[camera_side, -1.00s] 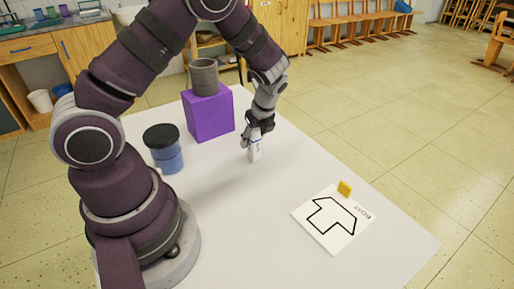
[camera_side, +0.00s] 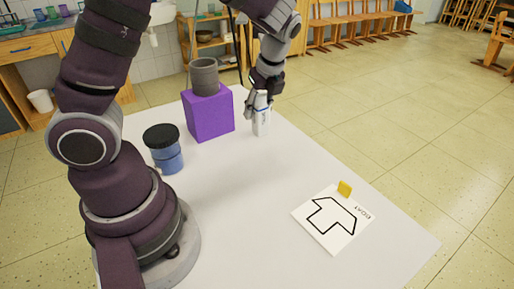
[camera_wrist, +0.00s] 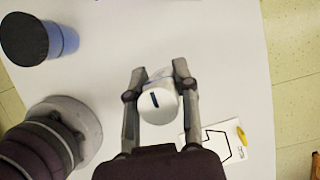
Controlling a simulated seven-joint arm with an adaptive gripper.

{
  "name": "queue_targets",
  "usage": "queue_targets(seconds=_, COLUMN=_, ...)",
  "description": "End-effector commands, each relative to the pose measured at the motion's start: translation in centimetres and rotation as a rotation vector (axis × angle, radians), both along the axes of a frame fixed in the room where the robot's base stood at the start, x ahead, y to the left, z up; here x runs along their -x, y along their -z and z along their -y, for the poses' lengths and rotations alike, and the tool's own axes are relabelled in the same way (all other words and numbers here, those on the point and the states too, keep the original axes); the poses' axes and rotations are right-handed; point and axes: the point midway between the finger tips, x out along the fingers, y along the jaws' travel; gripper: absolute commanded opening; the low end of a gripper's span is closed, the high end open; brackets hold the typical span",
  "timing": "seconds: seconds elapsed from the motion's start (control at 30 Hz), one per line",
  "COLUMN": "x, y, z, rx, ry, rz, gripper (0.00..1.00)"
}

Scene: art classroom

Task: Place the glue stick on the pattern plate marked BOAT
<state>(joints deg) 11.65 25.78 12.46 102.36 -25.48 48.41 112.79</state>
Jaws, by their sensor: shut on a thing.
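The glue stick (camera_side: 261,118) is white with a blue mark. My gripper (camera_side: 262,95) is shut on it and holds it upright above the table, right of the purple block. In the wrist view its round white end (camera_wrist: 158,107) shows between my fingers (camera_wrist: 160,88). The pattern plate marked BOAT (camera_side: 333,219) is a white square with a black boat outline, lying flat at the right front of the table. In the wrist view the plate (camera_wrist: 216,138) is partly hidden behind my gripper.
A small yellow piece (camera_side: 344,188) stands at the plate's far edge. A purple block (camera_side: 210,116) bears a grey cup (camera_side: 204,77) at the back. A blue jar with a black lid (camera_side: 165,155) stands near my base. The middle of the white table (camera_side: 245,200) is clear.

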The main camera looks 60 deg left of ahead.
Motion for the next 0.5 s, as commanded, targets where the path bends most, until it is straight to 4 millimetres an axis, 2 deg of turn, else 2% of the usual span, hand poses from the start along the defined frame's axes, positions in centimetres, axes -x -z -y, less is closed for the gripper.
queue_targets(seconds=0.17, x=2.6, y=1.6, z=7.2, rx=0.012, ry=0.157, rz=-0.016, gripper=0.00)
queue_targets(seconds=0.3, x=6.4, y=2.8, z=11.7, rx=0.005, ry=0.296, rz=-0.022, gripper=0.00)
queue_targets(seconds=0.4, x=8.7, y=3.3, z=13.2, rx=-0.005, ry=0.372, rz=-0.019, gripper=0.00)
queue_targets(seconds=0.5, x=10.0, y=3.6, z=13.8, rx=-0.011, ry=0.414, rz=-0.015, gripper=0.00)
